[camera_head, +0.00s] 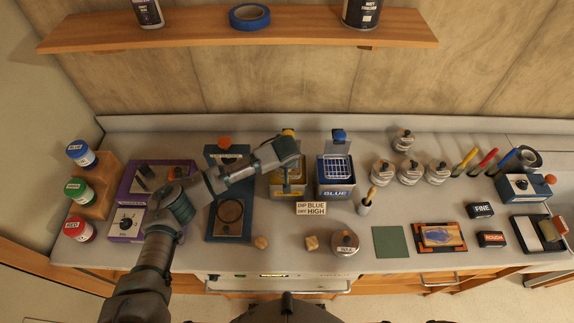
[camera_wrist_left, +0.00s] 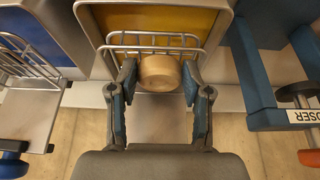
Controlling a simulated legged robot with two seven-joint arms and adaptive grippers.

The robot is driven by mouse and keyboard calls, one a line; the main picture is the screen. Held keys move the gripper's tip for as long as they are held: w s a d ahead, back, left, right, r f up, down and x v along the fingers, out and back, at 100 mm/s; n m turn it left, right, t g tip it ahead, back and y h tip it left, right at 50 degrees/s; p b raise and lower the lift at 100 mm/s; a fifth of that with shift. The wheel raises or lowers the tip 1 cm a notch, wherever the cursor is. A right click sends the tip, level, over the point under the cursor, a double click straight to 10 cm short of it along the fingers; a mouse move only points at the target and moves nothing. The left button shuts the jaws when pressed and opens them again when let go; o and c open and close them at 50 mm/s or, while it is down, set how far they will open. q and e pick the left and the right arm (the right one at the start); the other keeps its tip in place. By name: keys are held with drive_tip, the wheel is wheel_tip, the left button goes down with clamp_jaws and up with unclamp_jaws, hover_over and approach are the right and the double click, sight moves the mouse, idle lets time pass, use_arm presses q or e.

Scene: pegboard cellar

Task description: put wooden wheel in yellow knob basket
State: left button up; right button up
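The wooden wheel (camera_wrist_left: 159,73), a pale round piece, sits between the fingertips of my left gripper (camera_wrist_left: 160,82) in the left wrist view. The fingers appear to press on it from both sides. Behind it is the wire basket (camera_wrist_left: 152,38) in front of the yellow-orange tank interior (camera_wrist_left: 155,18). The wheel overlaps the basket's wires; I cannot tell its depth inside. In the head view my left arm reaches over the yellow tank (camera_head: 291,197), with the yellow knob (camera_head: 288,133) behind. The wheel is not clearly visible there. My right gripper is out of view.
The blue tank (camera_head: 336,191) with its wire basket stands just right. A blue press-like stand (camera_head: 229,222) is left of the yellow tank. The dip sign (camera_head: 311,208), two small wooden pieces (camera_head: 261,242) (camera_head: 312,243) and a round tin (camera_head: 345,243) lie in front. A shelf (camera_head: 200,30) runs above.

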use_arm(q)
drive_tip(key=shift+a, duration=0.1)
drive_tip(key=shift+d, duration=0.4)
drive_tip(key=shift+s+d, duration=0.1)
drive_tip(key=shift+d, duration=0.25)
drive_tip(key=shift+a, duration=0.45)
drive_tip(key=shift+d+r, duration=0.1)
drive_tip(key=shift+r, duration=0.15)
drive_tip(key=b+v, duration=0.1)
drive_tip(key=v, duration=1)
drive_tip(key=shift+s+d+r, duration=0.1)
drive_tip(key=shift+r, duration=0.2)
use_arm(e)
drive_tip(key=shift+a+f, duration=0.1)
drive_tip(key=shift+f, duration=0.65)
